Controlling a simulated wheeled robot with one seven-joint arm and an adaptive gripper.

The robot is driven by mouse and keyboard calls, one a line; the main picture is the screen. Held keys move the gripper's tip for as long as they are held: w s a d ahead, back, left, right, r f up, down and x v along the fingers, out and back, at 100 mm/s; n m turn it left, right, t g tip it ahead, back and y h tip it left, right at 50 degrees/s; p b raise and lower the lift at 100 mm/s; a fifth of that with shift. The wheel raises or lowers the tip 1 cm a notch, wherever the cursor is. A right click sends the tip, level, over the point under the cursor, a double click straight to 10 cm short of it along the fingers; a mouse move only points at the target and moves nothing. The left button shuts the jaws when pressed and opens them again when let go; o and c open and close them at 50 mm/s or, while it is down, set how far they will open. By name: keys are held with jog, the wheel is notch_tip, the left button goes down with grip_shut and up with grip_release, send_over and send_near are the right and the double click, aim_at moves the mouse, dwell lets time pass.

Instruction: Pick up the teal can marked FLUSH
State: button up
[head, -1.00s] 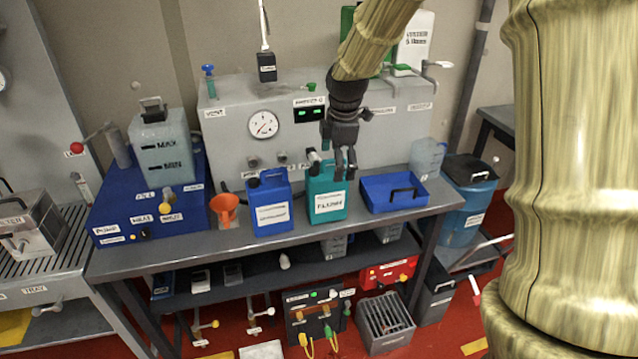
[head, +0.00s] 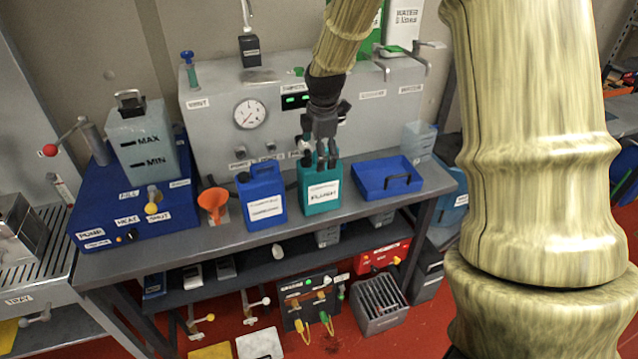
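The teal can (head: 320,198) with a white label reading FLUSH stands upright on the grey bench, between a blue can and a blue tray. My gripper (head: 320,162) points down over the top of the teal can, with its fingers spread. The fingertips overlap the can's top in the picture, and the can's handle is mostly hidden behind them. I cannot tell whether the fingers touch it.
The blue can (head: 262,196) stands close on the left, with an orange funnel (head: 213,201) beyond it. The blue tray (head: 372,190) lies close on the right. A grey panel with a gauge (head: 249,114) rises behind. The bench front edge is clear.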

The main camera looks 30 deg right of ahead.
aim_at(319, 179)
jog(key=shift+d+f+p, duration=0.1)
jog(key=shift+f+p, duration=0.25)
jog(key=shift+f, duration=0.05)
jog(key=shift+w+d+f+p, duration=0.15)
jog(key=shift+f+p, duration=0.3)
jog(key=shift+f, duration=0.65)
jog(key=shift+w+d+f+p, duration=0.1)
jog(key=shift+f+p, duration=0.3)
jog(key=shift+f, duration=0.65)
jog(key=c, duration=1.4)
jog(key=shift+r, duration=0.15)
jog(key=shift+c, duration=0.2)
